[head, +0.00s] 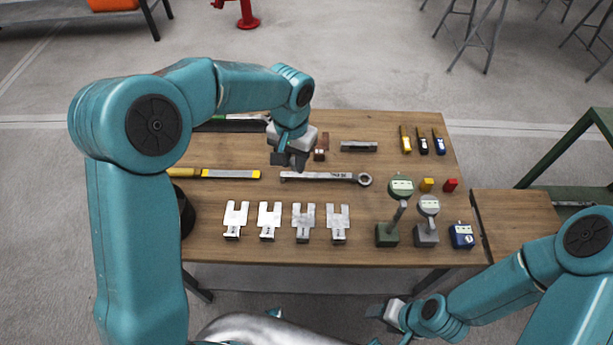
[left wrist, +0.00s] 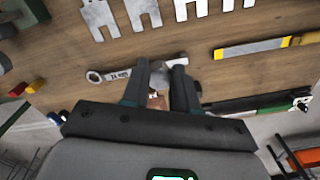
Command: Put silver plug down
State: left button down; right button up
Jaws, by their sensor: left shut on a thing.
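My left gripper (head: 288,160) is low over the back middle of the table, just behind the wrench. It also shows in the left wrist view (left wrist: 160,75), with its two fingers a small gap apart. A copper-coloured piece (head: 321,152) stands right beside the gripper and partly shows in the left wrist view (left wrist: 157,101). My right gripper (head: 376,311) is low at the front, away from the table; its jaws are unclear.
The wooden table (head: 300,253) holds a wrench (head: 325,177), a dark bar (head: 359,146), a yellow-handled tool (head: 225,174) and several slotted silver plates (head: 269,219). Dial gauges (head: 401,187) stand at the front right. Bare wood lies between wrench and plates.

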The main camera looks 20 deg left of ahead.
pick_arm(q)
notch_tip(320, 180, up, 5)
jog(key=w+d, duration=0.1)
jog(key=d, duration=0.1)
jog(key=m+b, duration=0.1)
jog(key=b, duration=0.1)
send_over(306, 200)
notch_tip(306, 200, down, 14)
jog(key=shift+s+a+r, duration=0.1)
notch_tip(306, 200, down, 5)
jog(key=shift+f+b, duration=0.1)
jog(key=shift+b, duration=0.3)
jog(key=shift+f, duration=0.1)
jog(key=c, duration=0.9)
grip_release()
jog(key=shift+o, duration=0.2)
